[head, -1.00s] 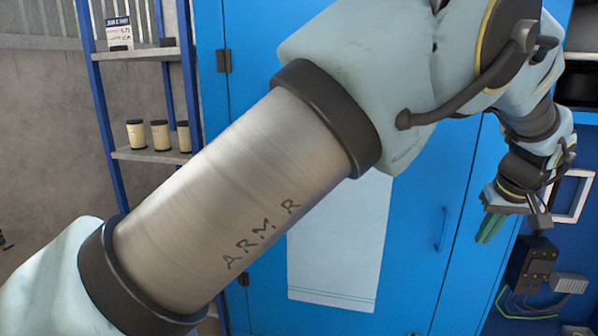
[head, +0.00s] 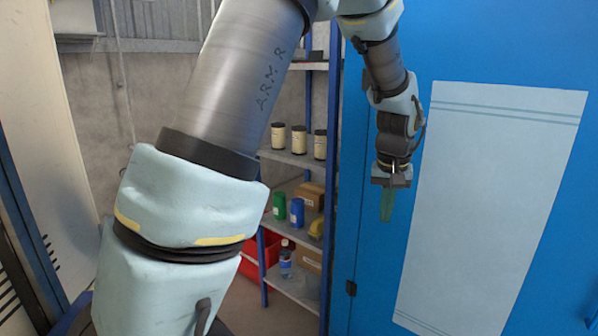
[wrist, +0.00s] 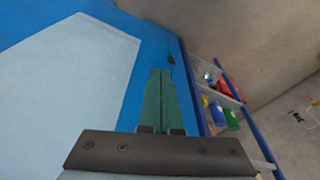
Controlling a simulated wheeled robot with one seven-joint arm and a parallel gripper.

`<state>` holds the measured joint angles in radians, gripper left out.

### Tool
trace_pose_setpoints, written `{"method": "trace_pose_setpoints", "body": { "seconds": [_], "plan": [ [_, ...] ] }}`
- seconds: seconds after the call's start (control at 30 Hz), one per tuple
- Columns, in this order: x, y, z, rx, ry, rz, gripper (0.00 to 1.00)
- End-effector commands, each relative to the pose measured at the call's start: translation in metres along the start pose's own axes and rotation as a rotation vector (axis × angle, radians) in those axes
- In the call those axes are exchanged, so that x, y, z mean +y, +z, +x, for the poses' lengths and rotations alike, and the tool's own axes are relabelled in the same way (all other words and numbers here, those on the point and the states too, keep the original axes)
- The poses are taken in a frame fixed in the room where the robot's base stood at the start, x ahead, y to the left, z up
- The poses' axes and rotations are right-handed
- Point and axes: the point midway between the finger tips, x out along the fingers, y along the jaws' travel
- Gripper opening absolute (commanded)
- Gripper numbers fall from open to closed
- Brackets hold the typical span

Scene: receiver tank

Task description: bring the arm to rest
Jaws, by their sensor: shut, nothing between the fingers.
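My gripper (head: 388,205) hangs at the end of my arm in the head view, its green fingers pointing down. It is in front of the blue cabinet (head: 362,265), just left of the white sheet on the door. The fingers are closed together with nothing between them. In the wrist view the two green fingers (wrist: 157,100) lie side by side against the blue cabinet. My grey upper link, marked ARM R, crosses the left half of the head view.
A blue-framed shelf unit (head: 333,150) stands behind my arm, with tins (head: 299,140), green and blue containers (head: 297,212), boxes and a bottle (head: 285,258). The white sheet (head: 490,200) covers much of the cabinet door. A pale panel (head: 45,130) stands at the far left.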

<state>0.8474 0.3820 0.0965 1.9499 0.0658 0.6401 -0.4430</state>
Motion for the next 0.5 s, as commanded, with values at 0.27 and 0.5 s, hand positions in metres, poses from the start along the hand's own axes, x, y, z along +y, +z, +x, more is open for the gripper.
{"method": "trace_pose_setpoints", "body": {
  "seconds": [0.27,0.5],
  "plan": [
    [-0.172,0.069,-0.032,-0.031,-0.014,-0.153,0.00],
    [-0.244,0.149,-0.049,-0.045,-0.030,-0.241,0.00]
  ]
}}
